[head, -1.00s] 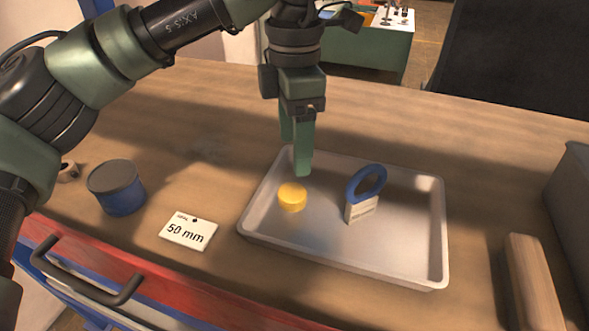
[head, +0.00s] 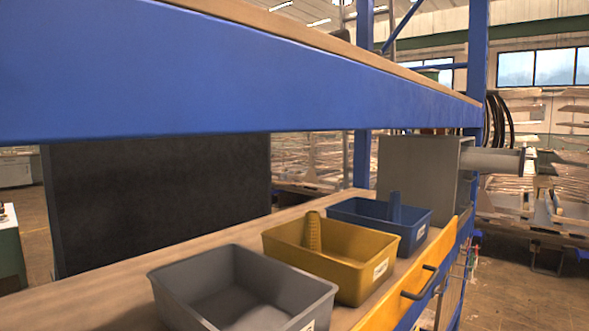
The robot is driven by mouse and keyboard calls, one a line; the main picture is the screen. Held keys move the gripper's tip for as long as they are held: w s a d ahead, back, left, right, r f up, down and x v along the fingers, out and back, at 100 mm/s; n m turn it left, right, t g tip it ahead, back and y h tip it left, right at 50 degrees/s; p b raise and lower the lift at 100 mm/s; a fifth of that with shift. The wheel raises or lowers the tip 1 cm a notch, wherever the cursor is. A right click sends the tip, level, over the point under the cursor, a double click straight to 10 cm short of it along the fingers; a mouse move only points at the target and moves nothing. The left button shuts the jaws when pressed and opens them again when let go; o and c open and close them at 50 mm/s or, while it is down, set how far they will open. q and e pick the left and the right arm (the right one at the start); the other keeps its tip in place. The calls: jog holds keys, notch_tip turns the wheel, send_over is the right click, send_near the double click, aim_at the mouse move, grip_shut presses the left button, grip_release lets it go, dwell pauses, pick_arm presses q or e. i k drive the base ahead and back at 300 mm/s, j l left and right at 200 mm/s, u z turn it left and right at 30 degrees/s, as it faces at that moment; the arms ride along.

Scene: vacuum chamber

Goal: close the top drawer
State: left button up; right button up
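A yellow drawer front (head: 440,262) with a dark bar handle (head: 419,282) runs along the bench's front edge in the head view, just below the worktop. It looks about flush with the edge, but I see it at a steep angle and cannot tell whether it is fully shut. The red drawer front from the earlier frame is out of view now. Neither of my grippers is in view.
A grey bin (head: 240,290), a yellow bin (head: 330,255) and a blue bin (head: 380,222) stand in a row on the bench. A grey box (head: 418,175) with a pipe stands behind them. A blue shelf beam (head: 200,85) crosses above. A dark panel (head: 150,200) stands behind.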

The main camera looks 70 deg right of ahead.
aim_at(502, 161)
jog(key=k, duration=1.7)
